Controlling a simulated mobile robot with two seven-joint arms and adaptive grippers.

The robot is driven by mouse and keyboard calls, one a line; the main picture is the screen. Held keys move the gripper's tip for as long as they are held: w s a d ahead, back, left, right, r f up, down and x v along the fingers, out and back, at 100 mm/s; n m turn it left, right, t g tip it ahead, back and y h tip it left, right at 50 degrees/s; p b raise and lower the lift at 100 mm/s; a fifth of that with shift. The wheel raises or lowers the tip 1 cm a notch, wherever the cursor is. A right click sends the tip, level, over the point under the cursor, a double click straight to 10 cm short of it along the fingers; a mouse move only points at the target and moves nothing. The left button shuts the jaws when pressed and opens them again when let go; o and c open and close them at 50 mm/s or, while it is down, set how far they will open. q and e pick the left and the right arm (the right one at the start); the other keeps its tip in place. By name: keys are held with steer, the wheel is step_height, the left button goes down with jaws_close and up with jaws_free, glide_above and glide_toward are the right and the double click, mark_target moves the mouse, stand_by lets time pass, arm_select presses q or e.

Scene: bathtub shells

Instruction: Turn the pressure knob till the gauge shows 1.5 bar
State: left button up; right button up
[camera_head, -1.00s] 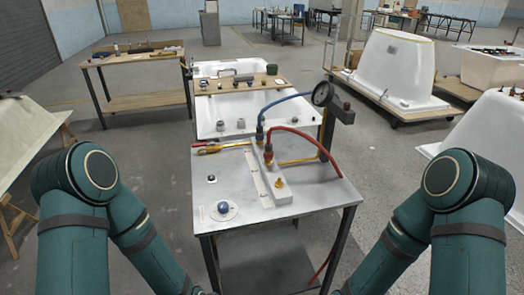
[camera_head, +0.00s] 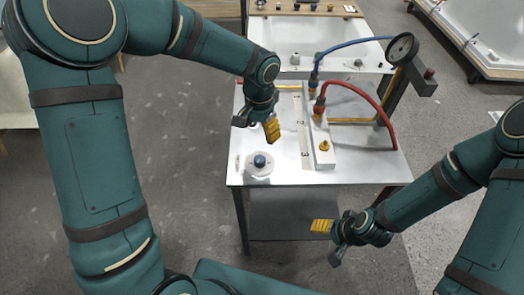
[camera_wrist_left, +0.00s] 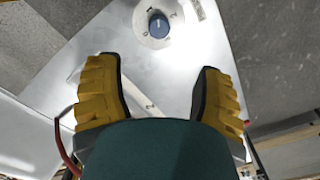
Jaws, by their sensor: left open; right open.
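The blue pressure knob (camera_head: 260,161) sits on a round pale dial plate on the near left of the white work table (camera_head: 215,180). In the left wrist view the knob (camera_wrist_left: 159,27) shows at the top, ahead of the open fingers, with marks around it. The round gauge (camera_head: 402,49) stands on a post at the back right; its reading is too small to tell. My left gripper (camera_head: 257,124) is open and empty above the table, just behind the knob, not touching it. My right gripper (camera_head: 333,238) is open and empty in front of the table, below its near edge.
A manifold block with a brass fitting (camera_head: 324,146) carries a red hose (camera_head: 372,98) and a blue hose (camera_head: 350,43) on the table's right half. A white bathtub (camera_head: 226,40) stands behind. The table's near right corner is clear.

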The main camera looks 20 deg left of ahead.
mark_target(260, 158)
arm_select(q)
step_height(260, 158, down, 14)
steer(key=shift+s+r+b, duration=0.15)
steer(key=shift+r+b, duration=0.1)
steer(key=shift+b, duration=0.85)
jaws_close()
